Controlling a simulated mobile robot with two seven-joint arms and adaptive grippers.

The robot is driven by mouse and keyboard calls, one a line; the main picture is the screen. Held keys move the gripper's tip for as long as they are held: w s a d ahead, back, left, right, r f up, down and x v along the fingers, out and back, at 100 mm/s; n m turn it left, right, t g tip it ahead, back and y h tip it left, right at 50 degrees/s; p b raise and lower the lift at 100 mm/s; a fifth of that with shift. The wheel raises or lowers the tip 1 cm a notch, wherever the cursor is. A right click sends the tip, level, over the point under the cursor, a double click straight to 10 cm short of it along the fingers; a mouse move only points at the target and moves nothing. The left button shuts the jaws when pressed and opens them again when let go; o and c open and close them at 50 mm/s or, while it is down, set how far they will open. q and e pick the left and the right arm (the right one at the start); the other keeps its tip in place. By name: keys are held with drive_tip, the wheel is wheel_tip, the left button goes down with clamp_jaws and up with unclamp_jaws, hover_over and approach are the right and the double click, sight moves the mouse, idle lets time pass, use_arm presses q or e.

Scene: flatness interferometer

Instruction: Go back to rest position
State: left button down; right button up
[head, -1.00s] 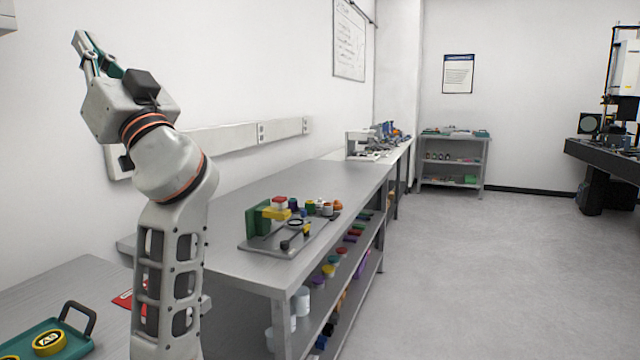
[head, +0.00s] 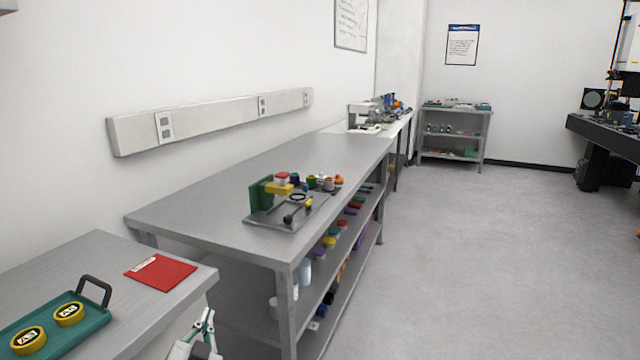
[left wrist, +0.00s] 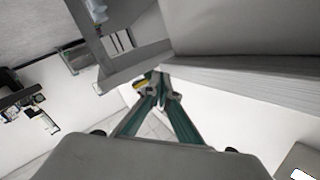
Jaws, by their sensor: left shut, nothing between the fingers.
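My left gripper (head: 204,323) shows at the bottom of the head view, low beside the right end of the near table. Its fingers are shut with nothing between them. In the left wrist view the two green-backed fingers (left wrist: 158,82) meet at their tips, with a grey bench or table edge close beyond them. Most of my left arm is out of the head view. My right gripper is in neither view.
The near table (head: 120,262) holds a red folder (head: 161,272) and a green tray (head: 85,325) with two yellow-rimmed round pieces. A long bench (head: 215,200) with a fixture plate (head: 283,215) stands beyond. The floor (head: 480,270) at the right is clear.

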use_arm(q)
drive_tip(key=s+d+f+g+h+p, duration=0.1)
drive_tip(key=s+d+f+g+h, duration=0.1)
drive_tip(key=s+f, duration=1)
drive_tip(key=s+d+f+g+h, duration=0.3)
drive_tip(key=s+f, duration=0.9)
drive_tip(key=s, duration=0.7)
drive_tip(key=shift+d+f+n+g+p, duration=0.2)
drive_tip(key=shift+f+n+g+p, duration=0.15)
drive_tip(key=shift+g, duration=0.25)
